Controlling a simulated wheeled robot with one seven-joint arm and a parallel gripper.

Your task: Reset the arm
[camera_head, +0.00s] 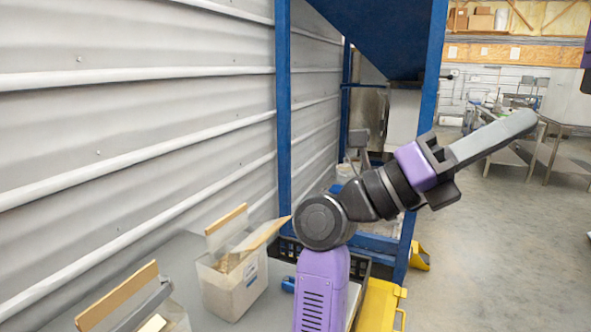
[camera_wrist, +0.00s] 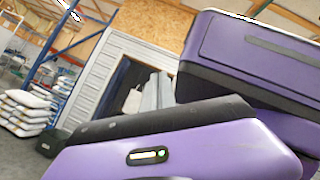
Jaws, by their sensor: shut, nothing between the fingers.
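My arm reaches up and to the right across the middle of the head view. My gripper (camera_head: 524,122) is at its end, with the long grey fingers pressed together and nothing between them. It is up in the air, clear of the boxes and the hopper frame. In the wrist view, purple and black parts of my own body fill most of the lower and right area.
A blue hopper (camera_head: 385,35) on blue posts stands behind my arm, beside a ribbed grey wall (camera_head: 140,110). Open boxes (camera_head: 235,288) are at lower left. A yellow object (camera_head: 379,305) is near my arm's base. Open floor (camera_head: 500,250) lies right. Stacked white bags (camera_wrist: 25,112) show in the wrist view.

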